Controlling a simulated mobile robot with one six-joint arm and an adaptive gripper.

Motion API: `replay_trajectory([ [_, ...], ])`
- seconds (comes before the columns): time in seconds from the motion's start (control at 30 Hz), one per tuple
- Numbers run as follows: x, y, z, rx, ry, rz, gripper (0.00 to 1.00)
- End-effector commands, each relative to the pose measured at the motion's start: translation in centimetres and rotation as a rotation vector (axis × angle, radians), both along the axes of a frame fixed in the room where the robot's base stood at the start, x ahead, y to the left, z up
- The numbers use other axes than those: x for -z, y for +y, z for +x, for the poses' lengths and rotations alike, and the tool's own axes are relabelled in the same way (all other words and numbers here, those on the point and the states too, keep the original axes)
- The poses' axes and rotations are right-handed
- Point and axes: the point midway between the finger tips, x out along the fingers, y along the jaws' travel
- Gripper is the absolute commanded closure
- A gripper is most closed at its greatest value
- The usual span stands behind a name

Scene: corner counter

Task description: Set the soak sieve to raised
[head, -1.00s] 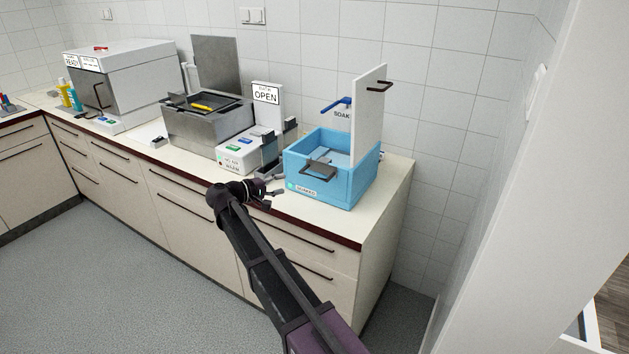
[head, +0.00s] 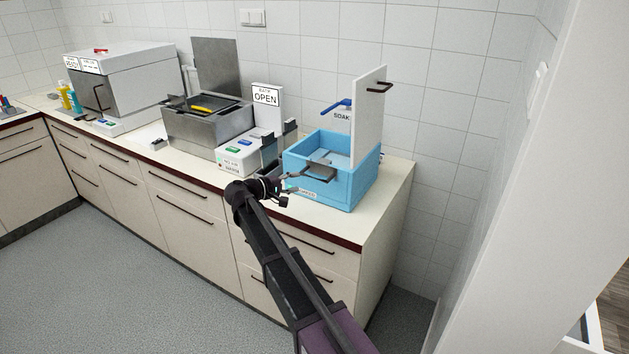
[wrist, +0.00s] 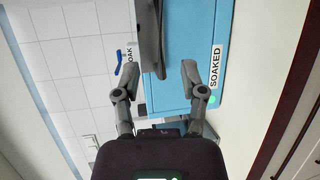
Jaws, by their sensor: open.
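The blue soak tub (head: 335,185) stands at the right end of the counter; its front label reads "SOAKED" in the wrist view (wrist: 215,67). A dark handle (head: 320,171) shows at the tub's front rim; I take it as the soak sieve's handle. A pale surface (head: 337,158) shows inside the tub; most of the sieve is hidden. My gripper (head: 289,187) is open in front of the tub, near the handle. In the wrist view, the dark handle (wrist: 153,42) lies ahead, between the lines of my open fingers (wrist: 149,72). Contact cannot be told.
A white upright panel (head: 369,115) with a black handle rises beside the tub. A blue lever (head: 337,105) is above the "SOAK" sign. Left of the tub are a white control box (head: 240,158), an "OPEN" sign (head: 266,95) and a metal basin (head: 205,130).

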Motion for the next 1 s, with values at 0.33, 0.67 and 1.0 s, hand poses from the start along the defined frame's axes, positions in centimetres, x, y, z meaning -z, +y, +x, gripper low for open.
replay_trajectory([
  [0.33, 1.1, -4.2, 3.2, 0.001, -0.001, 0.000, 0.46],
  [0.67, 1.5, -6.3, 4.8, 0.000, -0.001, 0.001, 0.46],
  [1.0, 1.5, -6.5, 4.9, -0.001, 0.000, 0.000, 0.46],
])
